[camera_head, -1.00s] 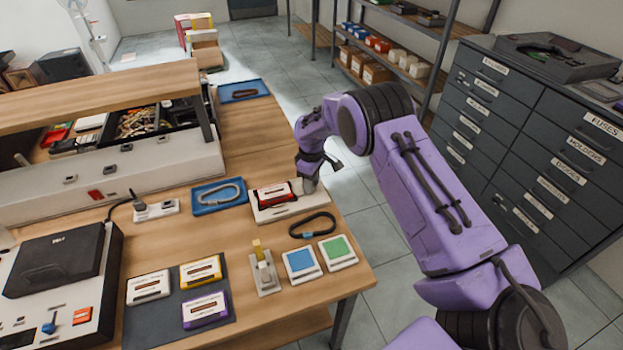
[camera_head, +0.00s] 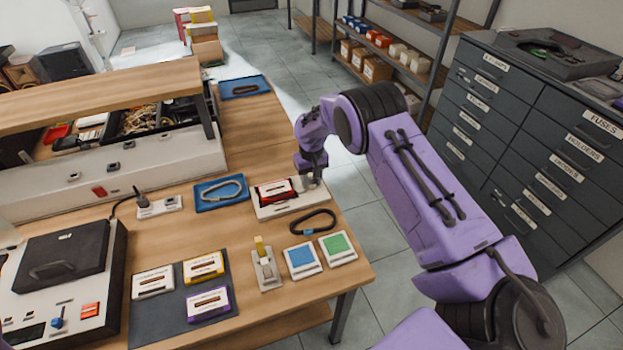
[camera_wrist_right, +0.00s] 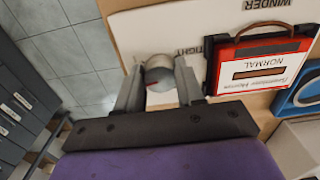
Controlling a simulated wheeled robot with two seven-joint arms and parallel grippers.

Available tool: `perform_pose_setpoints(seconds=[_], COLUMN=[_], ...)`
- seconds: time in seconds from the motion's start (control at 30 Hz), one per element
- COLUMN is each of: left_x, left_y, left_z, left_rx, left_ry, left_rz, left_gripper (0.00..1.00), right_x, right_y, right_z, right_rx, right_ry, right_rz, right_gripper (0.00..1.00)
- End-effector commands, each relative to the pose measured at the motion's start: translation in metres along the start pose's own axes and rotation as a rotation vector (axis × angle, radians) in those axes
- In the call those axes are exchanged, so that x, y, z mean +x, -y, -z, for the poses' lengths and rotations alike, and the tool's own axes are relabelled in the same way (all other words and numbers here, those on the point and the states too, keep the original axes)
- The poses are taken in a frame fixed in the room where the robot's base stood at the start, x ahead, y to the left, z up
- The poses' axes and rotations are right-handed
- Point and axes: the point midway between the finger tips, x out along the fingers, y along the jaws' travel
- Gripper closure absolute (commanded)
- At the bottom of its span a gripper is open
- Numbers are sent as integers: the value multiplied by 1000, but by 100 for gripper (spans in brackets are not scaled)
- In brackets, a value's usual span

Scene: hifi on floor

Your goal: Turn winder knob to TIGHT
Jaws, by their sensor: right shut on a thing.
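The winder (camera_head: 268,211) is a pale plate on the right side of the wooden table, with a red cassette (camera_head: 275,189) labelled NORMAL lying on it. The winder knob (camera_wrist_right: 158,72) is a round grey metal knob with a red mark on its face, beside the printed word TIGHT (camera_wrist_right: 186,51). My right gripper (camera_wrist_right: 158,82) is shut on the knob, one finger on each side. In the head view my right gripper (camera_head: 312,176) is at the winder's right end and mostly hides the knob. My left gripper is not in view.
On the table are a blue tray with a carabiner (camera_head: 221,194), a dark carabiner (camera_head: 311,222), a small lever unit (camera_head: 266,272), blue and green cards, and cassettes on a dark mat (camera_head: 160,324). A grey drawer cabinet (camera_head: 540,150) stands right, across open floor.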

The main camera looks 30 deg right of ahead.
Motion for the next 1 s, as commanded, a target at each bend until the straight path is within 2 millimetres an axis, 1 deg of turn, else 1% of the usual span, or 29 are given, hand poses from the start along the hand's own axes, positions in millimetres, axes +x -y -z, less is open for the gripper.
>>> perform_pose_setpoints(seconds=[0.2,0.6,0.63,0.67,0.7,1.0], left_x=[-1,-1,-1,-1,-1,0], left_y=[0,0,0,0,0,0], left_z=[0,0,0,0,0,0], left_rx=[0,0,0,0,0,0], left_ry=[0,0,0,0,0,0], left_rz=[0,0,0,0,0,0], left_gripper=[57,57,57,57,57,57], right_x=[0,0,0,0,0,-2], right_y=[0,0,0,0,0,0], right_z=[0,0,0,1,0,1], right_rx=[37,42,42,41,41,41], right_ry=[-1,-1,-1,-1,-1,-1], right_rz=[0,0,0,0,0,0], right_gripper=[93,93,59,50,37,37])
